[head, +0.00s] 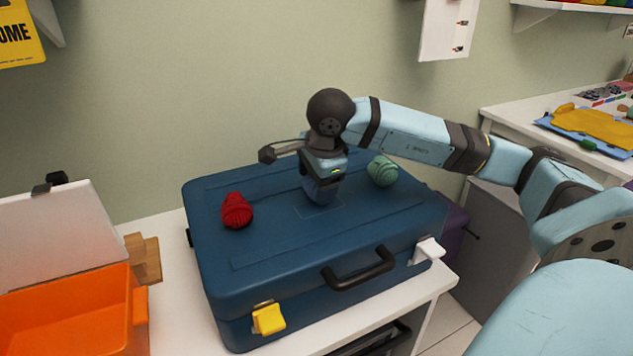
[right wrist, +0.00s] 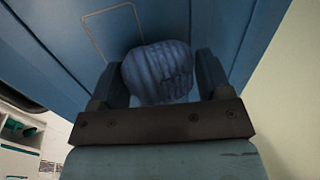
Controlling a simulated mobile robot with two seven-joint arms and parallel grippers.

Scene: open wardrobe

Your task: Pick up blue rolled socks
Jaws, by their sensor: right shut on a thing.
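The blue rolled socks (right wrist: 158,73) sit between the two fingers of my right gripper (right wrist: 158,80), which is shut on them, in the right wrist view. In the head view the right gripper (head: 324,185) points down over the middle of the closed blue suitcase (head: 270,245), and the blue socks (head: 318,190) show under it, partly hidden by it. I cannot tell whether the socks touch the lid. Red rolled socks (head: 236,211) lie on the lid to the left. Green rolled socks (head: 382,171) lie on the lid to the right. My left gripper is not in view.
The suitcase lies on a white table (head: 165,255), with a black handle (head: 358,268) and a yellow latch (head: 268,319) at its front. An orange box (head: 70,310) stands at the left.

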